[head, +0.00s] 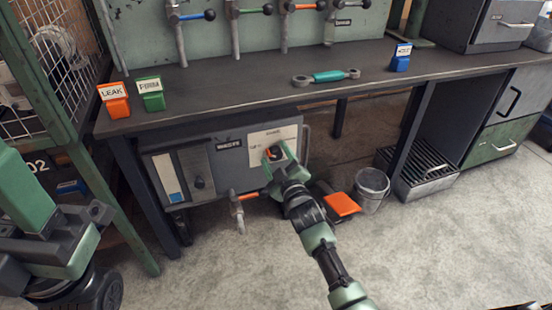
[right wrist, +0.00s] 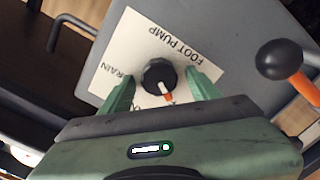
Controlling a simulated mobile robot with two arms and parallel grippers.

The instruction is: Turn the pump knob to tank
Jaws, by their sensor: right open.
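The pump knob (head: 279,152) is a round black knob with an orange pointer, on a pale label plate on the grey cabinet under the bench. In the right wrist view the knob (right wrist: 158,75) sits between my right gripper's fingers (right wrist: 161,80), with gaps on both sides. Its orange pointer points down in that view, toward lettering partly hidden by the gripper. "FOOT PUMP" reads at the upper right and part of "DRAIN" at the left. In the head view my right gripper (head: 276,178) is at the plate. My left arm shows at the left; its jaw opening is unclear.
An orange-handled valve (head: 238,203) juts out left of my right gripper; a ball-ended lever (right wrist: 287,61) shows at the right in the wrist view. The bench top (head: 225,105) overhangs the cabinet. A bucket (head: 371,188) and an orange pedal (head: 342,204) stand to the right.

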